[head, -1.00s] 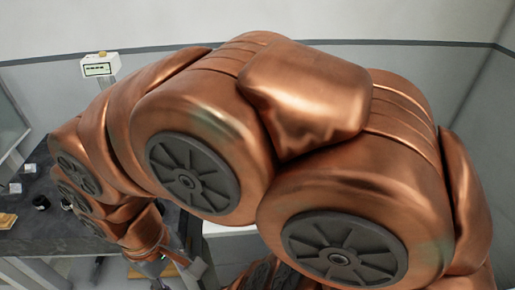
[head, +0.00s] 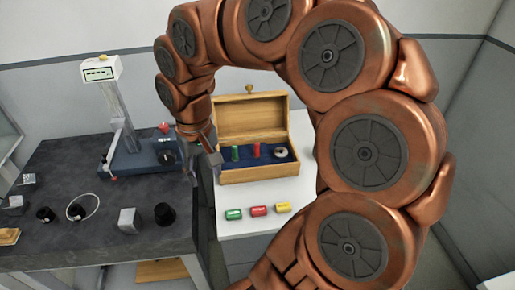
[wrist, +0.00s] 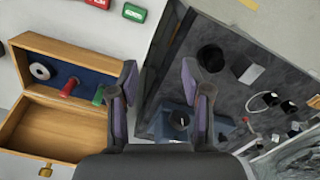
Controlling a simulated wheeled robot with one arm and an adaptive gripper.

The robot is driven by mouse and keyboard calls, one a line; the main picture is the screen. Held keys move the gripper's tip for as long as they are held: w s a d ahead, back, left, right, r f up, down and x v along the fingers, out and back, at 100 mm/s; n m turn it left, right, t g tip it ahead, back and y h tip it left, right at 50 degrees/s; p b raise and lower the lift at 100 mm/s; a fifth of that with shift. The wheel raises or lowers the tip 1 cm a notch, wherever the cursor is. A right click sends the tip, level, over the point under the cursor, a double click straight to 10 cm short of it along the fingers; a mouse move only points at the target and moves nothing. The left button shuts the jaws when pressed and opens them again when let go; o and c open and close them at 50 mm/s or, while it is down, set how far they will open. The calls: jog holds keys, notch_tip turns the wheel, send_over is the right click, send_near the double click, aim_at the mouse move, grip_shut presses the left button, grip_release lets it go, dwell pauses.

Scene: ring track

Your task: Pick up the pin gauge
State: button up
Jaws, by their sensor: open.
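My gripper (head: 208,155) is open and empty, left of an open wooden box (head: 265,173). In the wrist view my gripper (wrist: 159,78) has its fingers spread above the gap between box and dark bench. The box has a blue lining holding a green peg (head: 235,153), a red peg (head: 256,150) and a metal ring (head: 280,152). In the wrist view the green peg (wrist: 98,96) is close beside the left finger, with the red peg (wrist: 70,86) farther left. I cannot tell which of these is the pin gauge.
Green (head: 234,214), red (head: 259,211) and yellow (head: 283,208) pieces lie on the white table (head: 270,228) before the box. The dark bench (head: 100,235) at left carries a measuring stand (head: 120,110), a metal block (head: 128,220) and a black cylinder (head: 165,215).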

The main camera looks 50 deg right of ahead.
jog(key=w+d+m+p, duration=0.1)
jog(key=w+d+m, duration=0.35)
jog(key=d, duration=0.85)
jog(key=m, duration=0.3)
send_over(257, 143)
notch_tip(257, 143, down, 3)
jog(key=shift+a+r+p, duration=0.15)
jog(key=shift+p, duration=0.2)
jog(key=shift+d+f, duration=0.2)
jog(key=shift+d, duration=0.05)
jog(key=shift+f, duration=0.3)
jog(key=f+p, duration=0.1)
jog(key=f, duration=0.1)
jog(key=f+p, duration=0.2)
jog(key=f, duration=0.1)
jog(key=shift+a+f, duration=0.2)
jog(key=shift+f, duration=0.8)
grip_shut()
